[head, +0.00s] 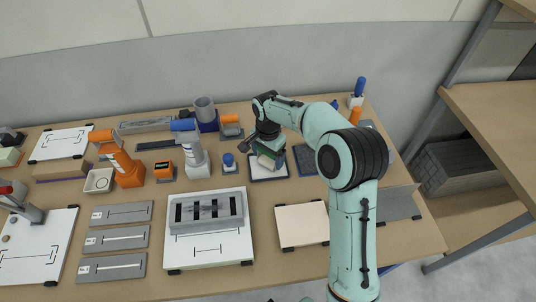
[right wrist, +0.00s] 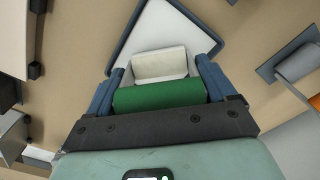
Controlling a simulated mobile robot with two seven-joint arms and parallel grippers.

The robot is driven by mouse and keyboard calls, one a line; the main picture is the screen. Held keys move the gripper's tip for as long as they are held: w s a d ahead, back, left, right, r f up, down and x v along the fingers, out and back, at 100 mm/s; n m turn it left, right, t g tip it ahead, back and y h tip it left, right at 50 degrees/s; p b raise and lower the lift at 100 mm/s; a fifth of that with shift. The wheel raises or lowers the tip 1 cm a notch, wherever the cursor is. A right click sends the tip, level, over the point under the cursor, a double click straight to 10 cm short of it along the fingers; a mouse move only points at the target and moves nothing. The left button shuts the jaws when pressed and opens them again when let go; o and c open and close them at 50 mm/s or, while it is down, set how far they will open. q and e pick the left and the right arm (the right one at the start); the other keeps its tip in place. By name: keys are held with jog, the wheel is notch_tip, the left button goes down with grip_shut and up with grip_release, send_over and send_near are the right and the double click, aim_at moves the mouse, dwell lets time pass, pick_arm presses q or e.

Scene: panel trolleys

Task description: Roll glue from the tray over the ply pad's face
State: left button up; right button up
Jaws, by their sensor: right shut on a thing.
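My right gripper (head: 266,155) is at the back middle of the bench. It is shut on the glue roller, which shows in the right wrist view as a green grip (right wrist: 160,95) with a whitish roller part (right wrist: 160,64) beyond it. The roller is over the glue tray (right wrist: 200,17), which has a white floor and a dark blue rim. The tray also shows in the head view (head: 264,177), partly hidden by the gripper. I cannot tell whether the roller touches the tray. The pale ply pad (head: 302,225) lies flat near the bench front. My left gripper is out of view.
A white board with a grey slotted block (head: 208,210) lies left of the pad. A blue-knobbed tool (head: 229,162) stands left of the tray, and a dark blue mat (head: 305,160) lies right of it. Orange tools (head: 118,160) stand further left. My right arm covers the bench right of the pad.

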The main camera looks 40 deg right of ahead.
jog(key=shift+w+r+p, duration=0.1)
jog(key=shift+r+p, duration=1.7)
jog(key=shift+r, duration=1.7)
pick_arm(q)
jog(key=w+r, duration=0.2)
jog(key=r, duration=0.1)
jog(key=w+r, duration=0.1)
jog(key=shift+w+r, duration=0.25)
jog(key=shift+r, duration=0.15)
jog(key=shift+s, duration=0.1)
